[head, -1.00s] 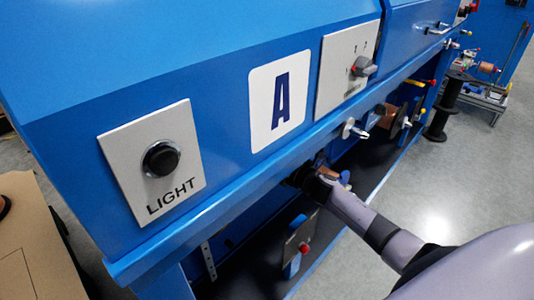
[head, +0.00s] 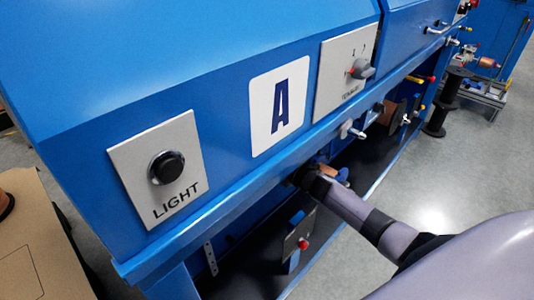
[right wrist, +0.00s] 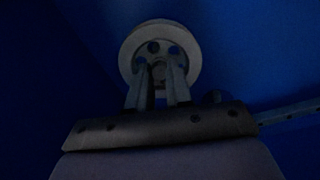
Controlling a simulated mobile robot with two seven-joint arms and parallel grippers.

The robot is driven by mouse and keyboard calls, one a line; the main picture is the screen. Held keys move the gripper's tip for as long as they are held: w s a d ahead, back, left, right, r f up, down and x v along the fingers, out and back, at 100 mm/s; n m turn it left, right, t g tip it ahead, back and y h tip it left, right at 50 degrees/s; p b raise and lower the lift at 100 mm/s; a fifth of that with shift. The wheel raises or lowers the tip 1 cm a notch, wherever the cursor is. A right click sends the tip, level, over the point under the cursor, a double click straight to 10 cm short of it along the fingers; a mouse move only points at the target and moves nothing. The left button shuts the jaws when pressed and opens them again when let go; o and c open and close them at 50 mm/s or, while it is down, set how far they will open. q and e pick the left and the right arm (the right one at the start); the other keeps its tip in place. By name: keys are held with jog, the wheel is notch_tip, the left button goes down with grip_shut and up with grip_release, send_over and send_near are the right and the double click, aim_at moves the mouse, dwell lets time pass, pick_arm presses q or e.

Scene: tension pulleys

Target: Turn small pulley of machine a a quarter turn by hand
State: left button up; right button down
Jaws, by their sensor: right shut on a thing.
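Machine A is the blue cabinet with a white plate marked "A" (head: 279,106) on its front. In the right wrist view a small pale pulley (right wrist: 160,32) with round holes in its face sits against a dark blue wall. My right gripper (right wrist: 162,78) is shut on this pulley, its two fingers over the lower part of the face. In the head view my right arm reaches in under the front ledge. The right gripper's fingers and the small pulley are hidden there. My left gripper is in neither view.
A light button (head: 166,168) and a switch plate (head: 345,66) are on the front panel. The ledge overhangs my right arm. A dark spool stand (head: 444,102) stands on the open grey floor at right.

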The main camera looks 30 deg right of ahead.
jog(key=shift+f, duration=0.1)
dwell(0.3)
jog(key=c, duration=1)
grip_release()
jog(key=shift+c, duration=0.2)
jog(key=shift+s, duration=0.1)
jog(key=p+v, duration=0.1)
jog(key=v, duration=0.6)
jog(key=shift+p, duration=0.35)
